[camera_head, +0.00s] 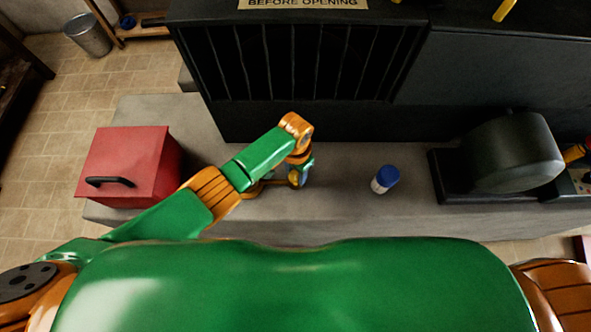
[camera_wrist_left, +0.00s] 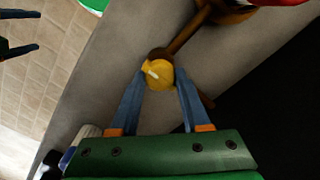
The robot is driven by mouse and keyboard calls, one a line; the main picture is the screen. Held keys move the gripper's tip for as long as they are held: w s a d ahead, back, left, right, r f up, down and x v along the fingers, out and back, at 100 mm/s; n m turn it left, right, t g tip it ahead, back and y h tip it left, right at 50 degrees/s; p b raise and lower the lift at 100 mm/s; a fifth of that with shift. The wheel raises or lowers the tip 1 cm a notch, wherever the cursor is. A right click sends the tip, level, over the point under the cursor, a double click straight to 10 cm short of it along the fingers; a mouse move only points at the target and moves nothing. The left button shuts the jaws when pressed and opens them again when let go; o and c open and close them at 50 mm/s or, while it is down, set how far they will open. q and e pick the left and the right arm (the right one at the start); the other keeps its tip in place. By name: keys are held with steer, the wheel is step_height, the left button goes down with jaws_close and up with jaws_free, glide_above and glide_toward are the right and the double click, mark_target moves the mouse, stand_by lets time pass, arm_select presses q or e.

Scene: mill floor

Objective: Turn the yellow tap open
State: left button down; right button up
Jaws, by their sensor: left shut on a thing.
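The yellow tap (camera_wrist_left: 160,74) is a round knob with a pale mark on its face, in the upper middle of the left wrist view. It joins a brown, brassy pipe (camera_wrist_left: 186,36) that runs up to the right. My left gripper (camera_wrist_left: 161,80) has its two blue fingers on either side of the knob and is shut on it. In the head view my left gripper (camera_head: 299,180) points down over the grey bench, and the arm and hand mostly hide the tap.
The grey bench (camera_head: 345,215) holds a red box (camera_head: 130,160) with a black handle at left, a blue-capped white bottle (camera_head: 384,180) right of my gripper, and a dark rounded machine (camera_head: 515,153) at right. A black barred cabinet (camera_head: 300,65) stands behind. Bench around the bottle is clear.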

mark_target(295, 175)
arm_select(q)
steer(key=shift+s, duration=0.1)
steer(key=shift+c, duration=1.9)
jaws_free()
step_height(295, 175, up, 6)
steer(key=shift+r+p, duration=0.1)
steer(key=shift+p, duration=1.15)
steer(key=shift+r, duration=0.5)
